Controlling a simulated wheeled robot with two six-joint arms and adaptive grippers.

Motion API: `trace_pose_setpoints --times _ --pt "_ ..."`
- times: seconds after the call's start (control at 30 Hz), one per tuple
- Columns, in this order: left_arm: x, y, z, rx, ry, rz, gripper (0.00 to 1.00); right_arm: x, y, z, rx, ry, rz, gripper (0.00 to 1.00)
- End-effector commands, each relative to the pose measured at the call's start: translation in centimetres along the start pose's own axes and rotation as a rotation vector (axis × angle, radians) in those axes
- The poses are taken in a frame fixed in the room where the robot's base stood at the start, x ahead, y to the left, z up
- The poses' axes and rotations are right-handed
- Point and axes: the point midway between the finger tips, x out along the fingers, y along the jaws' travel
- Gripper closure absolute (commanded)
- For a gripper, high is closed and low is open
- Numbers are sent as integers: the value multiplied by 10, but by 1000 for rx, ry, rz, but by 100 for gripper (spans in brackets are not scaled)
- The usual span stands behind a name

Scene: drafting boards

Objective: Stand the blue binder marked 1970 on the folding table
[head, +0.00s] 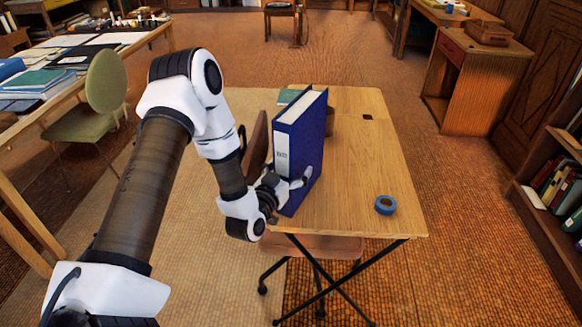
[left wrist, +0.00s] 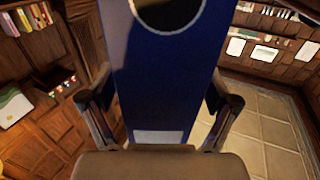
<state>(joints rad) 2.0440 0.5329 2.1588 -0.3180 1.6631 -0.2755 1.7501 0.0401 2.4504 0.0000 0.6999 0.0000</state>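The blue binder (head: 306,145) stands upright, spine toward me, at the front left of the wooden folding table (head: 365,160). Its white spine label (head: 282,160) is too small to read. Its lower edge is over the tabletop; I cannot tell whether it touches. My left gripper (head: 288,188) is shut on the lower part of the binder, one finger showing on its right cover. In the left wrist view the two fingers press the sides of the binder (left wrist: 165,70), with its finger hole at the top and the label low down. My right gripper is not in view.
A roll of blue tape (head: 385,205) lies at the table's front right. A green book (head: 289,96) and a dark object (head: 329,121) are partly hidden behind the binder. The tabletop's middle and right are mostly clear.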

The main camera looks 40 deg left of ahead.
Motion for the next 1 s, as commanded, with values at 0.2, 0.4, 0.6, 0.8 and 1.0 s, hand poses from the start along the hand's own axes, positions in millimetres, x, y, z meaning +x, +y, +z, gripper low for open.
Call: trace_pose_setpoints --times 0.2,0.4,0.6,0.8,1.0 --pt "-3 0 0 0 1 0 12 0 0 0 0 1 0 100" --pt "-37 0 1 -4 -3 -2 12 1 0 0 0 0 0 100" --pt "-89 -1 1 -3 -3 -2 12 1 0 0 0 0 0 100" --pt "-118 1 2 -1 -8 4 12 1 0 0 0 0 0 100" --pt "-138 60 92 12 -419 186 12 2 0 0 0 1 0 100"
